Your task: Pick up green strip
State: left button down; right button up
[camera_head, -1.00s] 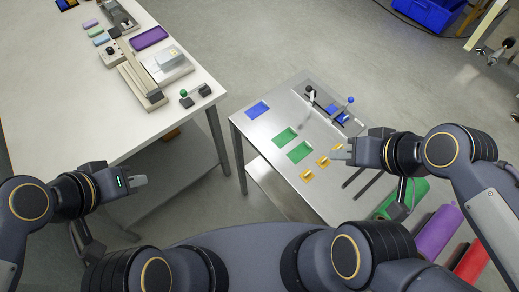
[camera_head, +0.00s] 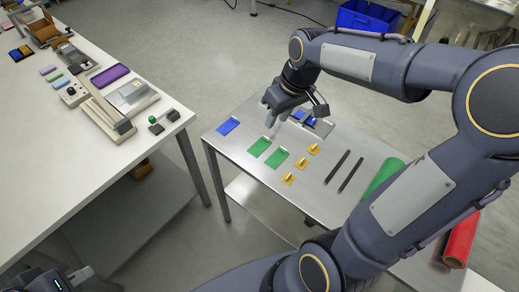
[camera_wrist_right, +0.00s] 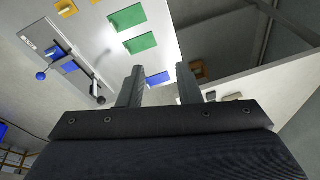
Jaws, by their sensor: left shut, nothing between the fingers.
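Two flat green strips lie on the steel table: one nearer the blue strip (camera_head: 260,147) and one nearer the yellow pieces (camera_head: 278,159). Both also show in the right wrist view, near the top (camera_wrist_right: 127,17) and just below it (camera_wrist_right: 140,43). My right gripper (camera_head: 275,120) is above the far part of the table, beyond the green strips in the picture. Its two fingers (camera_wrist_right: 160,86) are apart with nothing between them. My left gripper (camera_head: 82,275) is low at the bottom left, shut and empty, away from both tables.
A blue strip (camera_head: 228,126) lies left of the green ones. Several yellow pieces (camera_head: 301,163) and two dark bars (camera_head: 344,172) lie to the right. A lever device (camera_head: 318,126) stands at the back. Green (camera_head: 384,178) and red (camera_head: 460,243) rolls are at right. A white table (camera_head: 60,150) is left.

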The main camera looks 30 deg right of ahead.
aim_at(259, 145)
jog(key=w+d+f+n, duration=0.1)
jog(key=w+f, duration=0.3)
jog(key=f, duration=0.3)
jog(key=w+d+f+g+h+b, duration=0.1)
jog(key=w+f, duration=0.3)
jog(key=f, duration=0.4)
jog(key=w+d+f+n+g+b, duration=0.1)
jog(key=w+d+f, duration=0.1)
jog(key=w+f, duration=0.2)
jog(key=shift+w+f+n+h, duration=0.15)
jog(key=shift+f+h, duration=0.05)
jog(key=shift+f, duration=0.65)
jog(key=shift+w+f+n+h, duration=0.15)
jog(key=shift+f+h, duration=0.05)
jog(key=shift+f, duration=0.6)
jog(key=shift+c, duration=0.3)
grip_shut()
